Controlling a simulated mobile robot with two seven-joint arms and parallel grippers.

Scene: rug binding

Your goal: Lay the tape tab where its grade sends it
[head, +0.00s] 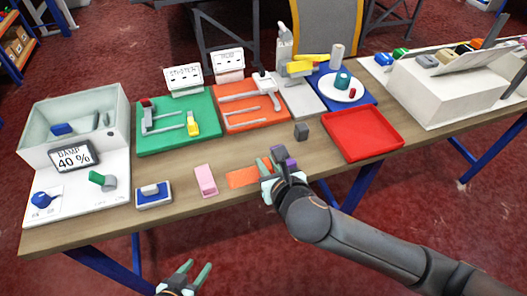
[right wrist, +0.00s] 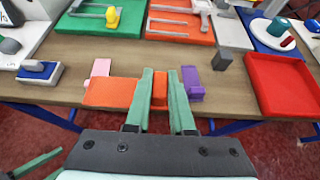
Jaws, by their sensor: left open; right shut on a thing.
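The flat orange strip (head: 242,177), which seems to be the tape tab, shows in front of the wooden table. In the right wrist view the orange strip (right wrist: 108,92) reaches out to the left of the fingers and also shows between them. My right gripper (head: 270,162) is shut on it; the fingers hide its middle. A pink piece (head: 205,180) is to its left, and a purple piece (head: 291,166) is to its right, partly hidden by my gripper. My left gripper (head: 186,276) is open and empty, low in front of the table.
A green tray (head: 178,148) and an orange tray (head: 252,127) with tools stand behind. A red tray (head: 362,154) lies to the right; a dark block (head: 301,131) is near it. A sign (head: 71,157) reads "DAMP 40 %". A blue-and-white block (head: 153,196) lies front left.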

